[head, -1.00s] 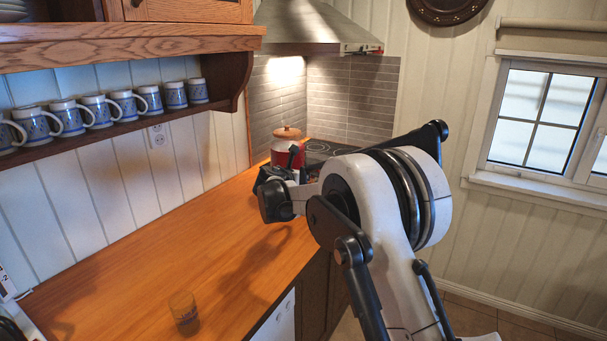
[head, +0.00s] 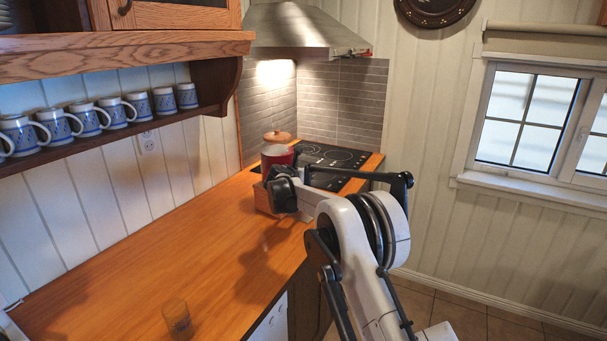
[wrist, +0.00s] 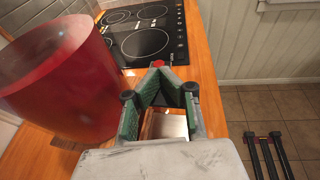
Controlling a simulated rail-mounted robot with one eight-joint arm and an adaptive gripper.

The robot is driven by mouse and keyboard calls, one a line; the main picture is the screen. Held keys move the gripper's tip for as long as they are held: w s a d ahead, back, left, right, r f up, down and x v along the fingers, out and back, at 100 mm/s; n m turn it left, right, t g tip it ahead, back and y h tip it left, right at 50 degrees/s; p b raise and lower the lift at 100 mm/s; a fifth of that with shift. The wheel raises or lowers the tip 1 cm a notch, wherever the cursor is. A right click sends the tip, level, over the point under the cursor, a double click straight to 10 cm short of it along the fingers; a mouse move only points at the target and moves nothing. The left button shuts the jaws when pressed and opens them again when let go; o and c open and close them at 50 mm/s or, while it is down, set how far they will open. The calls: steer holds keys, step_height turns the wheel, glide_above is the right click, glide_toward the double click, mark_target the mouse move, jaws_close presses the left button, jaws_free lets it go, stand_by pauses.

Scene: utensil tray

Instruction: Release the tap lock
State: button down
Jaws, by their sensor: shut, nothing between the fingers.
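My gripper (wrist: 158,75) is shut and empty in the wrist view, its green-padded fingers meeting at the tips. A small red piece (wrist: 158,63) shows right at the fingertips; I cannot tell if it touches them or belongs to a tap. A red, glossy container (wrist: 65,85) stands close to the left of the fingers. In the head view the red container (head: 277,155) has a wooden lid and stands behind my dark gripper (head: 280,182). No tap or lock can be made out clearly; my arm and gripper hide part of the container's near side.
A wooden box-like piece (head: 262,198) is beside the container, partly hidden. A black hob (head: 335,157) lies behind. A glass (head: 177,318) stands on the wooden counter (head: 150,260), whose middle is clear. Several blue-white mugs (head: 88,120) line a shelf at left.

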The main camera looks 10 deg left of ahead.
steer(key=w, duration=0.1)
steer(key=w+d, duration=0.1)
steer(key=w+d+b, duration=0.1)
steer(key=shift+w, duration=0.3)
steer(key=shift+s, duration=0.1)
stand_by(0.4)
steer(key=s+b, duration=0.1)
steer(key=s, duration=0.1)
steer(key=s+a+b, duration=0.1)
steer(key=shift+s+f, duration=0.1)
steer(key=shift+s, duration=0.3)
steer(key=v, duration=1)
steer(key=shift+b, duration=0.45)
